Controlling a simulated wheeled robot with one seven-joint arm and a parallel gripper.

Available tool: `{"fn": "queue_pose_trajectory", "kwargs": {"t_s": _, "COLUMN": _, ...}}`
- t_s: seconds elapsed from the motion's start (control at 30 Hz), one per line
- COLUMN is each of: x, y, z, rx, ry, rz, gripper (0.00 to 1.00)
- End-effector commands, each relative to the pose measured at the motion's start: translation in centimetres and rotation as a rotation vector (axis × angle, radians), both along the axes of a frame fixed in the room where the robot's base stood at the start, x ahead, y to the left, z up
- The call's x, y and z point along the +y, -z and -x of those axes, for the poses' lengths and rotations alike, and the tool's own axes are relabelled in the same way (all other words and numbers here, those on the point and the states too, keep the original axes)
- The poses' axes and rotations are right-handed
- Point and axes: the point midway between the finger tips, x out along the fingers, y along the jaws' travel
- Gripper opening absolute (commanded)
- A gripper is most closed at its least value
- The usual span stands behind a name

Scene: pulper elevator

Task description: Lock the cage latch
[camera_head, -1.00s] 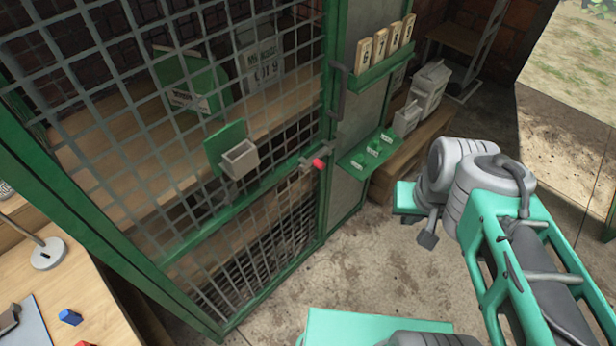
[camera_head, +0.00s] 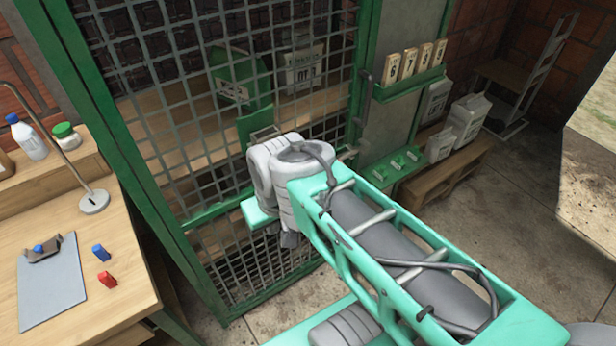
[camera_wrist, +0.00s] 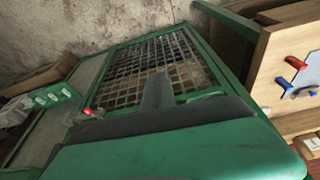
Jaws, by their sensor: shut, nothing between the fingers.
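The cage door (camera_head: 215,213) is green-framed wire mesh and looks closed against its right post. The latch (camera_head: 350,152) sits at the door's right edge, below a dark pull handle (camera_head: 364,106); my arm hides part of it in the head view. In the wrist view the latch's red tip (camera_wrist: 88,111) shows left of my gripper. My gripper (camera_wrist: 157,82) is shut and empty, apart from the latch. In the head view my gripper (camera_head: 290,240) is mostly hidden under my wrist, in front of the lower mesh.
A green shelf with small boxes (camera_head: 398,163) projects right of the latch. A pallet (camera_head: 455,175) with bags stands beyond. Concrete floor is clear at the right.

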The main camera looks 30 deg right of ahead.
Motion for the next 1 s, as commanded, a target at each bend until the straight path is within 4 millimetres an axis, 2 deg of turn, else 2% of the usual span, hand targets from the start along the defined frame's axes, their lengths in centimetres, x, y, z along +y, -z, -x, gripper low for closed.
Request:
{"fn": "queue_pose_trajectory", "kwargs": {"t_s": 0.37, "x": -0.1, "y": 0.5, "z": -0.2, "rx": -0.005, "ry": -0.005, "rz": 0.0, "gripper": 0.0}}
{"fn": "queue_pose_trajectory", "kwargs": {"t_s": 0.47, "x": -0.8, "y": 3.2, "z": -1.5, "rx": -0.041, "ry": -0.047, "rz": -0.001, "gripper": 0.0}}
{"fn": "queue_pose_trajectory", "kwargs": {"t_s": 0.53, "x": -1.9, "y": 6.2, "z": -3.4, "rx": -0.101, "ry": -0.112, "rz": 0.002, "gripper": 0.0}}
{"fn": "queue_pose_trajectory", "kwargs": {"t_s": 0.63, "x": -4.3, "y": 11.0, "z": -6.9, "rx": -0.24, "ry": -0.236, "rz": 0.026, "gripper": 0.0}}
{"fn": "queue_pose_trajectory", "kwargs": {"t_s": 0.7, "x": -6.5, "y": 13.1, "z": -8.8, "rx": -0.371, "ry": -0.343, "rz": 0.085, "gripper": 0.0}}
{"fn": "queue_pose_trajectory", "kwargs": {"t_s": 0.8, "x": -10.2, "y": 15.1, "z": -10.6, "rx": -0.552, "ry": -0.482, "rz": 0.227, "gripper": 0.0}}
{"fn": "queue_pose_trajectory", "kwargs": {"t_s": 0.9, "x": -14.2, "y": 16.5, "z": -11.2, "rx": -0.715, "ry": -0.591, "rz": 0.428, "gripper": 0.0}}
{"fn": "queue_pose_trajectory", "kwargs": {"t_s": 1.0, "x": -18.2, "y": 17.1, "z": -10.5, "rx": -0.838, "ry": -0.669, "rz": 0.674, "gripper": 0.0}}
